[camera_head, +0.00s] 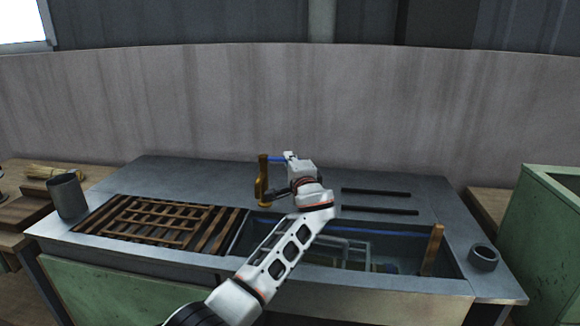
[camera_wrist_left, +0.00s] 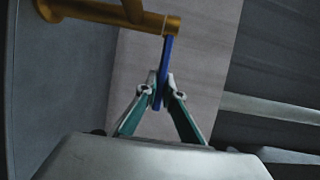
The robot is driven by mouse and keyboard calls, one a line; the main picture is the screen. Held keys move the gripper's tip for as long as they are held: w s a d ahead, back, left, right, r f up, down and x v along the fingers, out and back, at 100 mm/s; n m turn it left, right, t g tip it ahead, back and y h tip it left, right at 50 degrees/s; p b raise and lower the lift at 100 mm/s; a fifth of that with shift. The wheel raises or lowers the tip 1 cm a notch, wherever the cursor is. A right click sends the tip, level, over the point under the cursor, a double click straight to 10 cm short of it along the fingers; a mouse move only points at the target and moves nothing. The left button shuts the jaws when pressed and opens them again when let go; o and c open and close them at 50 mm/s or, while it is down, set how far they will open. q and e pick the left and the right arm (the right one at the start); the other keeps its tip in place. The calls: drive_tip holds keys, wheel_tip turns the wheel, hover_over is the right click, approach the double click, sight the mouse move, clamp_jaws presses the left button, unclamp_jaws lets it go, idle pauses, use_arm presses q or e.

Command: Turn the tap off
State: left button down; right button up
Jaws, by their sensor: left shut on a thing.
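The brass tap (camera_head: 263,182) stands upright at the back edge of the sink (camera_head: 400,233). Its blue lever handle (camera_head: 275,158) sticks out to the right from the top. My left gripper (camera_head: 289,157) is at the lever's free end, with my arm reaching over the sink. In the left wrist view, the brass tap (camera_wrist_left: 110,14) crosses the top left and the blue lever (camera_wrist_left: 167,58) runs down from it. The fingertips (camera_wrist_left: 162,92) of my left gripper are closed around the lever's end. The spout's outlet is partly hidden, and I cannot tell whether water flows. My right gripper is not in view.
A wooden slatted rack (camera_head: 150,222) lies left of the basin, with a grey cup (camera_head: 66,197) beside it. Two dark bars (camera_head: 376,193) lie behind the basin. A wooden piece (camera_head: 432,250) stands at its right end, near a dark ring (camera_head: 483,259). A wall rises behind.

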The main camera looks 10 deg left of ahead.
use_arm(q)
drive_tip(key=shift+f, duration=0.15)
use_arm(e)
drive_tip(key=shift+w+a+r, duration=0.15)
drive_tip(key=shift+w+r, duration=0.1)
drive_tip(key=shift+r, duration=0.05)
use_arm(q)
drive_tip(key=c, duration=2.2)
unclamp_jaws()
drive_tip(key=shift+o, duration=0.2)
drive_tip(key=v, duration=0.7)
drive_tip(key=shift+d, duration=0.15)
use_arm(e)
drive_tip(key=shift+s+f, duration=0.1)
use_arm(q)
drive_tip(key=shift+s, duration=0.15)
